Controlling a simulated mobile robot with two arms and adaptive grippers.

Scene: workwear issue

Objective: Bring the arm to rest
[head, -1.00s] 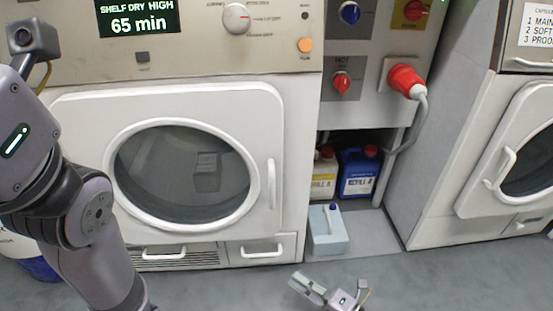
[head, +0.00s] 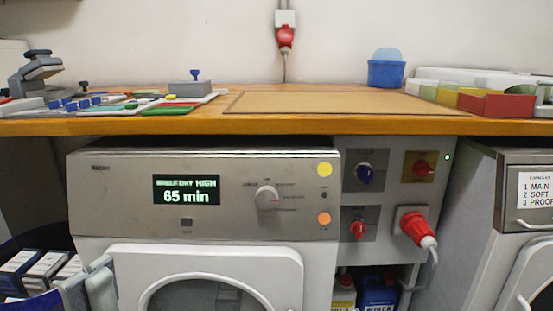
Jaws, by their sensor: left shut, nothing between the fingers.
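My left gripper (head: 90,284) shows at the bottom left, in front of the dryer's lower left side and beside a dark blue bin. Its pale grey fingers are shut with nothing between them, and the rest of it is cut off by the picture's lower edge. My right gripper is not in view.
The dryer (head: 130,215) reads 65 min. Above it, a wooden worktop (head: 300,126) carries a brown mat (head: 330,102), a blue tub (head: 386,74), coloured trays (head: 496,105) and a stamp-like press (head: 40,70). A blue bin (head: 30,302) with boxes stands at left. A red plug (head: 415,228) sticks out at right.

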